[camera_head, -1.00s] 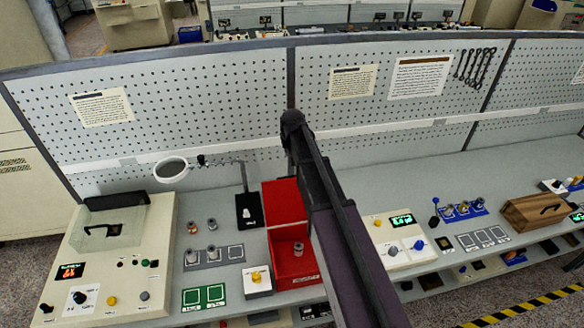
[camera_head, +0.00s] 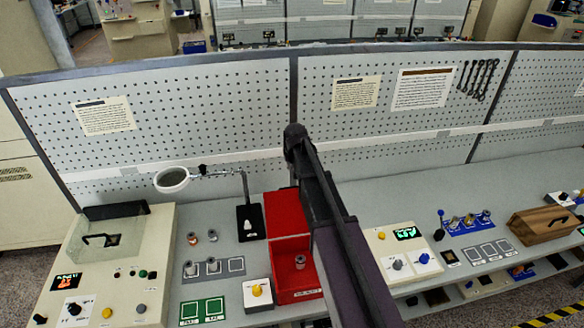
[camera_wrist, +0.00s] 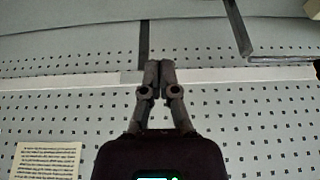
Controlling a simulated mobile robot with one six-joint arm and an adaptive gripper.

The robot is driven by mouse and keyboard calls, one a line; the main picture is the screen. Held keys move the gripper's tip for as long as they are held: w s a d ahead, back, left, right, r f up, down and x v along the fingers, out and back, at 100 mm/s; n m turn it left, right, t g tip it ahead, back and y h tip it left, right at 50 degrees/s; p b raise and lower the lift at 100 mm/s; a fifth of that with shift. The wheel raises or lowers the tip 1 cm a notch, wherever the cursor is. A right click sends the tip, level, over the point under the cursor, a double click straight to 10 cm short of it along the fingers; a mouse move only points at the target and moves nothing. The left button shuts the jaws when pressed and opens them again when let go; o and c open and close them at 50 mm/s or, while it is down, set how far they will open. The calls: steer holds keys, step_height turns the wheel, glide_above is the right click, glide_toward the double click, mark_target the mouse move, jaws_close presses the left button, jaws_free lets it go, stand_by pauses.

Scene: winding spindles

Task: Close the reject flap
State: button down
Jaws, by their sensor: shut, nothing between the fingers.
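The red reject box (camera_head: 275,290) stands on the bench, left of my arm. Its red flap (camera_head: 286,212) looks raised, standing at the back, and the front of the box is open. A metal spindle (camera_head: 300,262) sits inside. My gripper (camera_wrist: 158,66) shows in the wrist view, shut and empty, in front of the pegboard. In the head view my arm reaches up past the right side of the box, and the fingers cannot be made out there. The wrist view does not show the box.
A magnifier lamp (camera_head: 172,180) on a stand is left of the box. A cream control box (camera_head: 402,272) is to the right of my arm. The pegboard (camera_head: 200,110) closes off the back of the bench. A yellow-knobbed box (camera_head: 258,293) sits at the red box's left.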

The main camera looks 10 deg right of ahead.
step_height(320, 180, down, 7)
steer(key=s+b, duration=0.1)
steer(key=b, duration=0.5)
steer(key=shift+s, duration=0.25)
steer(key=shift+r, duration=0.15)
stand_by(0.3)
steer(key=shift+s, duration=0.15)
steer(key=shift+s+r+t, duration=0.15)
steer(key=shift+s+t, duration=0.15)
steer(key=shift+s, duration=0.1)
